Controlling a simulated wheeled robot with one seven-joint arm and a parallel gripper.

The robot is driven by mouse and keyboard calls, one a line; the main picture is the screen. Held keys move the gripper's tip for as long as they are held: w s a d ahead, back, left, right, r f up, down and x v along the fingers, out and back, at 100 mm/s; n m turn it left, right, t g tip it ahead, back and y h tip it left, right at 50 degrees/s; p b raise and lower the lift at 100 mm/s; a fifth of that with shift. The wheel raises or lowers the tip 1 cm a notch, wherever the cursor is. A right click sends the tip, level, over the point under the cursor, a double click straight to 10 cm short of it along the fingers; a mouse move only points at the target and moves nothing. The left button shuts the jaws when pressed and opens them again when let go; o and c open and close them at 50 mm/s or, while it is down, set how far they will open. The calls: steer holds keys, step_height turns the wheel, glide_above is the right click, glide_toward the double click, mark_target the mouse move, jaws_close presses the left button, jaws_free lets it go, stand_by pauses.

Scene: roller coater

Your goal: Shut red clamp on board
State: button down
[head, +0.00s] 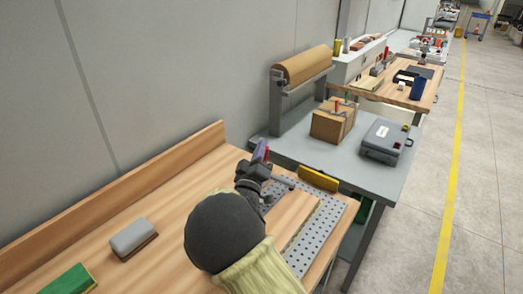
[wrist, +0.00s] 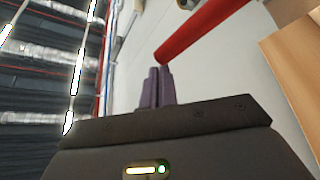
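The red clamp handle (wrist: 207,28) runs as a long red bar from the top right of the wrist view down to the fingertips. My gripper (wrist: 157,72) has two purple fingers close together with only a thin line between them. The bar's lower end lies at or just beyond the tips; touching cannot be told. In the head view my gripper (head: 261,151) is at the far end of the near bench, with a bit of red (head: 267,151) beside it. The board (head: 296,218) lies below, partly hidden by my arm, as is the clamp's base.
A perforated metal plate (head: 318,232) lies along the bench's right edge, with a yellow block (head: 318,179) at its far end. A grey-topped eraser (head: 133,238) and a green block (head: 69,282) lie left. A cardboard box (head: 333,122) and grey case (head: 386,142) stand on the farther table.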

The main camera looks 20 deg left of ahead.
steer(key=shift+w+d+f, duration=0.1)
steer(key=shift+d+f, duration=0.1)
steer(key=a+r+p, duration=0.2)
steer(key=a+r, duration=0.1)
steer(key=b+v, duration=0.1)
steer(key=v, duration=0.9)
steer(key=shift+b, duration=0.35)
steer(key=shift+a+r, duration=0.1)
steer(key=shift+r, duration=0.05)
